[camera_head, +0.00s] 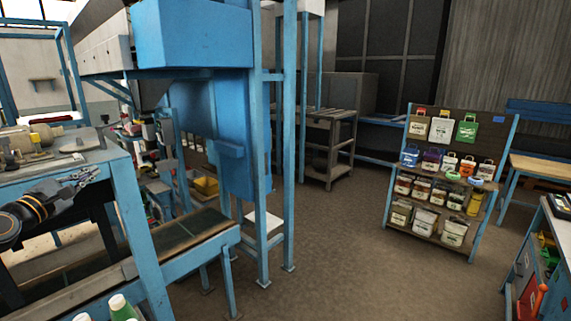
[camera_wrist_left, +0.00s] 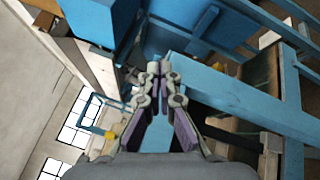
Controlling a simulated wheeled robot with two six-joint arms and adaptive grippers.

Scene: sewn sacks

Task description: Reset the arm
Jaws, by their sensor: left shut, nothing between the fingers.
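My left arm comes in from the left in the head view. Its gripper (camera_head: 84,178) hangs in front of the blue workbench (camera_head: 146,235), with its fingers pointing right. In the left wrist view the gripper (camera_wrist_left: 158,68) has its fingertips together, with nothing between them. Blue beams and a tilted view of the room lie beyond the fingertips there. My right gripper is in neither view.
Tools and parts lie on the bench top at the left. A low conveyor (camera_head: 180,240) and a tall blue machine frame (camera_head: 228,110) stand beside it. A rack (camera_head: 440,190) of small sacks stands at the right. The brown floor between is clear.

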